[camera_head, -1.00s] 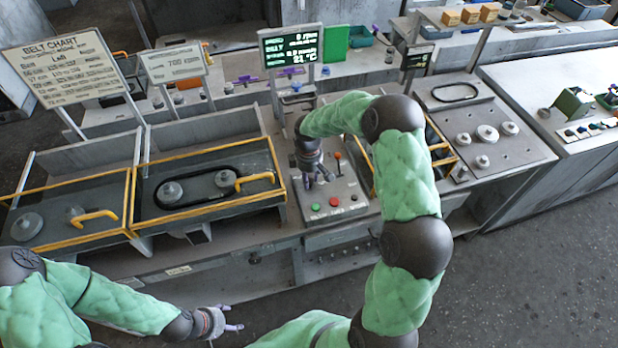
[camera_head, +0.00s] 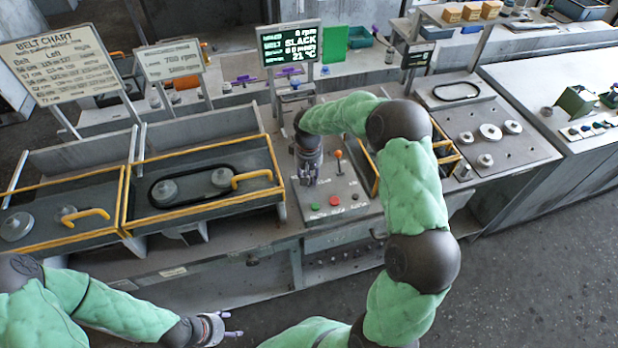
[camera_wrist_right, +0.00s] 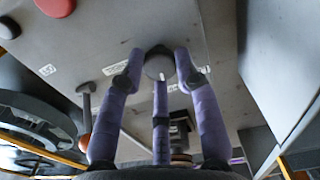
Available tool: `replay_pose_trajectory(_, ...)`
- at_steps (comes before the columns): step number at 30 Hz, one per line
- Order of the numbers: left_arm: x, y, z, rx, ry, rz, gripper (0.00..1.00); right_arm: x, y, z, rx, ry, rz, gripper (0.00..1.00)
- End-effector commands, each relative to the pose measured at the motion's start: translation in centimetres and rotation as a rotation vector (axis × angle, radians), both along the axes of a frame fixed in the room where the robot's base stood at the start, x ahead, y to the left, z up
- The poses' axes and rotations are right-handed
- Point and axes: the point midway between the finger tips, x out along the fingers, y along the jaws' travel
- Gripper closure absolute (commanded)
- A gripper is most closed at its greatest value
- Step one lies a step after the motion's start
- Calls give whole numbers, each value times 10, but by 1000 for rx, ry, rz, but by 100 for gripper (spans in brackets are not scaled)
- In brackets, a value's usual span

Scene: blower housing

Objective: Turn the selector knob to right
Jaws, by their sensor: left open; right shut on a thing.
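The selector knob (camera_wrist_right: 158,63) is a dark round knob on the grey control panel (camera_head: 340,190), with a small white mark at its edge in the right wrist view. My right gripper (camera_wrist_right: 160,68) has its purple fingers around the knob and is shut on it. In the head view, my right gripper (camera_head: 308,180) reaches down to the panel and hides the knob. My left gripper (camera_head: 236,325) is open and empty, low at the front, away from the panel.
An orange-tipped lever (camera_head: 338,156) stands close to the right gripper. A red button (camera_head: 334,201) and a green button (camera_head: 315,206) are at the panel's front. A display (camera_head: 291,46) reads SLACK. Yellow-framed belt bays (camera_head: 205,205) lie to the left.

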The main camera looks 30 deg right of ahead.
Motion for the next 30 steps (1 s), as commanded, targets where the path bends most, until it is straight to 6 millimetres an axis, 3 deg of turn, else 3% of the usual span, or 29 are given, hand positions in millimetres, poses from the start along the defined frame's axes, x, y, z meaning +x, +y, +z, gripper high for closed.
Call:
replay_pose_trajectory(10,0,0,-6,0,0,0,35,4,1,2,2,-13,-142,100)
replay_pose_trajectory(26,0,0,-6,0,0,0,35,5,-1,3,1,-16,-168,100)
replay_pose_trajectory(27,0,0,-6,0,0,0,35,5,-1,3,-1,-17,-168,65)
replay_pose_trajectory(29,0,0,-6,0,0,0,35,5,-1,3,0,-16,-167,48)
replay_pose_trajectory(30,0,0,-6,0,0,0,35,5,-1,3,0,-15,-167,44)
